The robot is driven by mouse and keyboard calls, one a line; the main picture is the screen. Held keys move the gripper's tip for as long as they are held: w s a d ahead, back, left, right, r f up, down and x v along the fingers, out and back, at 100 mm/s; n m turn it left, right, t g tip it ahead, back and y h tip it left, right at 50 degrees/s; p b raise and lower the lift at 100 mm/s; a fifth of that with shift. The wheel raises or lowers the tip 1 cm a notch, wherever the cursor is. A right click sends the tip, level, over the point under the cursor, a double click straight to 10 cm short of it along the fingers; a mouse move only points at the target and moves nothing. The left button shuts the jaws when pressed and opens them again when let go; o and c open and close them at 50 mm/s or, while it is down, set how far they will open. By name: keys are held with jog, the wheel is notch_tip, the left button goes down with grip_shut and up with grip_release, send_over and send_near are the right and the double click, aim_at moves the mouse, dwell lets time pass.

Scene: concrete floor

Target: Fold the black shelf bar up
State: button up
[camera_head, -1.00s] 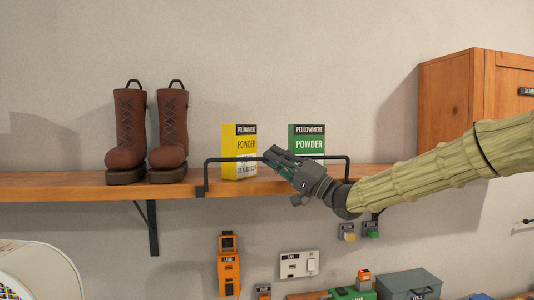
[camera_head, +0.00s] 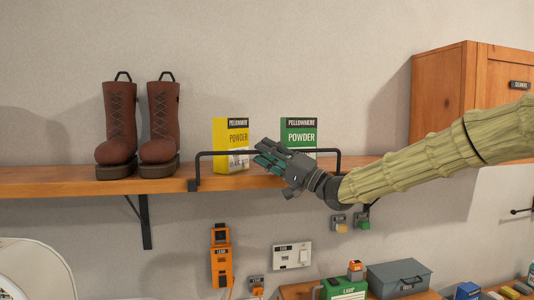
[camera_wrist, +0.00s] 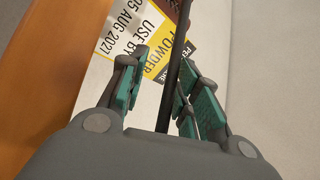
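The black shelf bar (camera_head: 220,153) is a thin U-shaped rail at the front edge of the wooden shelf (camera_head: 70,180). Its long crosspiece stands above the shelf top, in front of two powder boxes. My gripper (camera_head: 268,156) is at the middle of the crosspiece and hides part of it. In the wrist view the bar (camera_wrist: 176,65) runs between the teal-padded fingers of my gripper (camera_wrist: 160,90). The fingers are spread, with a clear gap between the bar and the left finger. The bar is close to the right fingers; contact cannot be told.
A yellow powder box (camera_head: 225,135) and a green powder box (camera_head: 298,132) stand behind the bar. Brown boots (camera_head: 140,125) stand left on the shelf. A wooden cabinet (camera_head: 440,90) is at right. An orange device (camera_head: 221,255) and a switch (camera_head: 292,256) are on the wall below.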

jog(key=shift+s+r, duration=0.1)
jog(key=shift+r, duration=0.05)
jog(key=shift+s+d, duration=0.1)
jog(key=shift+d, duration=0.05)
jog(key=v, duration=1.1)
jog(key=shift+d+f, duration=0.3)
jog(key=shift+f, duration=0.05)
